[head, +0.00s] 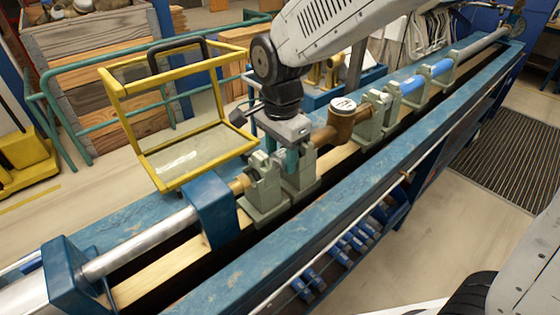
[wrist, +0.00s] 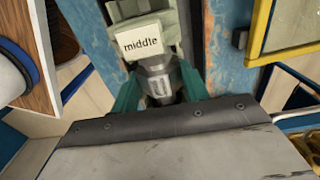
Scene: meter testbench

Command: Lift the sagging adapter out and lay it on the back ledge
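The adapter (wrist: 157,82) is a short grey metal cylinder, seen in the wrist view against a pale green support with a "middle" label (wrist: 140,42). My gripper (head: 291,160) is down at the bench line, beside the brown meter. In the wrist view the teal fingers of my gripper (wrist: 160,78) stand on both sides of the adapter. Whether they press on it cannot be told. In the head view my gripper and the support hide the adapter; any sag is not clear. The back ledge (head: 130,222) is the worn blue rail on the far side.
A brown meter with a white cap (head: 343,112) sits right of my gripper. Blue cylinders (head: 412,85) lie in green supports farther along. A yellow-framed clear guard (head: 185,150) stands raised over the back ledge. A silver ram (head: 140,243) and blue bracket (head: 211,213) are at left.

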